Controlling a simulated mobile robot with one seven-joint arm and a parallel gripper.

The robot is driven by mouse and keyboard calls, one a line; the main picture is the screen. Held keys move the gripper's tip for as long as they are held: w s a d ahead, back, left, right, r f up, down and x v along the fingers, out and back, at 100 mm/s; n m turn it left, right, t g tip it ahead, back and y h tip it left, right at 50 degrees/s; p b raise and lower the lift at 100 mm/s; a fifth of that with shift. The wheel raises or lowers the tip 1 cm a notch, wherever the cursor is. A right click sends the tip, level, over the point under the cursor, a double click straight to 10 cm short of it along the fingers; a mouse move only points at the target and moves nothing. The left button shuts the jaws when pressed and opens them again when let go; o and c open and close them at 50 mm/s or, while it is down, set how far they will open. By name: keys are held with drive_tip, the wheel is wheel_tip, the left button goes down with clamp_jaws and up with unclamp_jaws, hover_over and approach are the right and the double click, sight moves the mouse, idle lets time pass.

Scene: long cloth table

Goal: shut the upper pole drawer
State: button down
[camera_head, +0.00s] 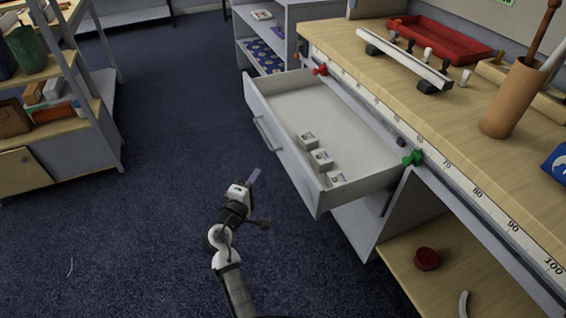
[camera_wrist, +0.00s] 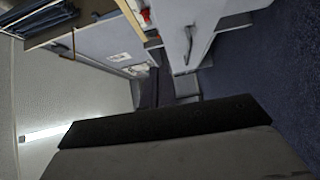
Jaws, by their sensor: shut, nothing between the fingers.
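The upper pole drawer (camera_head: 262,122) is pulled well out from under the long table in the head view. Its pale grey front has a thin bar handle (camera_head: 266,134), and several small white boxes lie inside near the front right. My gripper (camera_head: 254,176) is shut and empty, in front of the drawer front and apart from it, below the handle in the picture. In the wrist view a pale panel with a dark handle, seemingly the drawer front (camera_wrist: 200,22), shows tilted at upper right. A dark part of mine fills the bottom of that view.
The table (camera_head: 455,130) carries a red tray (camera_head: 440,40), a white rail (camera_head: 405,58) and a brown cup (camera_head: 512,100). A red clamp (camera_head: 320,70) and a green clamp (camera_head: 413,158) sit on its edge beside the drawer. A wooden shelf (camera_head: 50,75) stands left; the blue floor between is clear.

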drive_tip(key=d, duration=0.1)
drive_tip(key=p, duration=0.2)
approach(289, 146)
drive_tip(key=w+a, duration=0.2)
drive_tip(key=w, duration=0.1)
drive_tip(key=d, duration=0.1)
drive_tip(key=w+d, duration=0.1)
drive_tip(key=d, duration=0.1)
drive_tip(key=shift+w+d+r+p, duration=0.2)
drive_tip(key=shift+w+d+p, duration=0.05)
drive_tip(key=shift+w+p, duration=0.15)
drive_tip(key=shift+w+d+f, duration=0.1)
drive_tip(key=shift+w+d, duration=0.1)
drive_tip(key=shift+d, duration=0.25)
drive_tip(key=shift+d, duration=0.1)
